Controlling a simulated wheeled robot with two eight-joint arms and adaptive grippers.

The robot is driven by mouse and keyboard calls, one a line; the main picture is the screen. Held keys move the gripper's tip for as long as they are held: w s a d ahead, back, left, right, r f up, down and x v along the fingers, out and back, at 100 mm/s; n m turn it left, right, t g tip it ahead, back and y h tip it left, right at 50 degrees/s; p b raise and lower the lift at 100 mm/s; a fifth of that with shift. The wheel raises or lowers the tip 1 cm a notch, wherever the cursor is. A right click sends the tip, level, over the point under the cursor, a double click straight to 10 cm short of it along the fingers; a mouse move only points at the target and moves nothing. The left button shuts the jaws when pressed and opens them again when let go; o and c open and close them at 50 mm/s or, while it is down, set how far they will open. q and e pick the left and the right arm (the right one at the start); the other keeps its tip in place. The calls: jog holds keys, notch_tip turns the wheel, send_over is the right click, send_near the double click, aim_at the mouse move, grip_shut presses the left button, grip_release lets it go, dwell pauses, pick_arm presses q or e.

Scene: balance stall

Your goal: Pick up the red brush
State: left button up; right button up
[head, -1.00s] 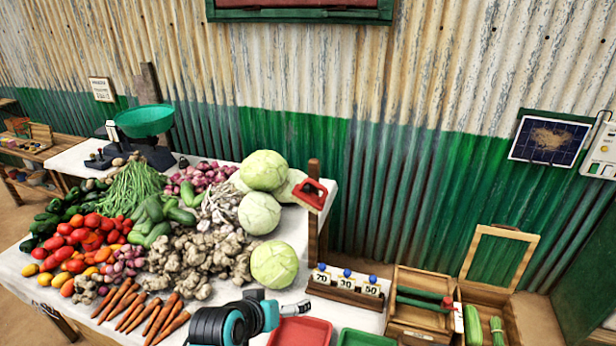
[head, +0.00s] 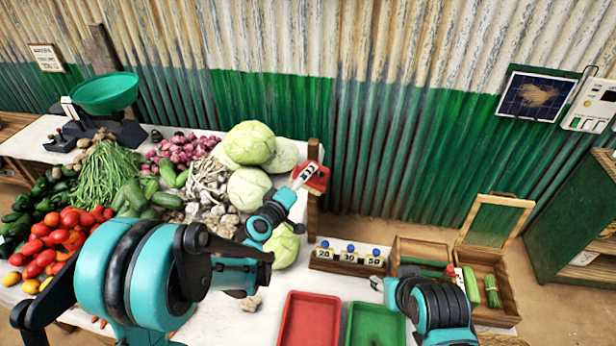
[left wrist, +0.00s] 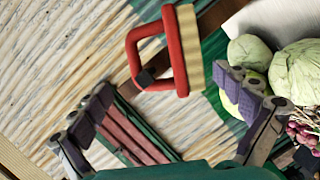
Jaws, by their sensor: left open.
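The red brush (head: 320,180) hangs on the wooden post (head: 313,225) at the table's back right corner, partly hidden by my left gripper in the head view. The left wrist view shows its red loop handle and pale bristles (left wrist: 187,45). My left gripper (head: 304,175) is at the brush, overlapping its left side in the head view. In the left wrist view the fingers (left wrist: 163,88) are spread wide and empty, with the brush ahead of them; contact is not visible. My right gripper (head: 377,284) is low over the table's right side, its jaws too small to judge.
Cabbages (head: 249,187) and a pile of vegetables crowd the table left of the post. A number rack (head: 347,258) stands right of the post's foot. A red tray (head: 310,322) and a green tray (head: 375,328) lie in front. Corrugated wall (head: 420,150) rises behind.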

pick_arm(q)
jog(key=x, duration=0.5)
jog(key=shift+w+f, duration=0.25)
jog(key=shift+f, duration=0.1)
jog(key=shift+s, duration=0.1)
jog(key=c, duration=1.3)
jog(key=shift+r, duration=0.1)
jog(key=shift+r, duration=0.2)
jog(key=v, duration=0.6)
jog(key=f+v, duration=0.1)
jog(key=v, duration=0.5)
jog(key=f+v, duration=0.1)
jog(key=v, duration=0.5)
jog(key=shift+s+f, duration=0.1)
jog(key=shift+s, duration=0.05)
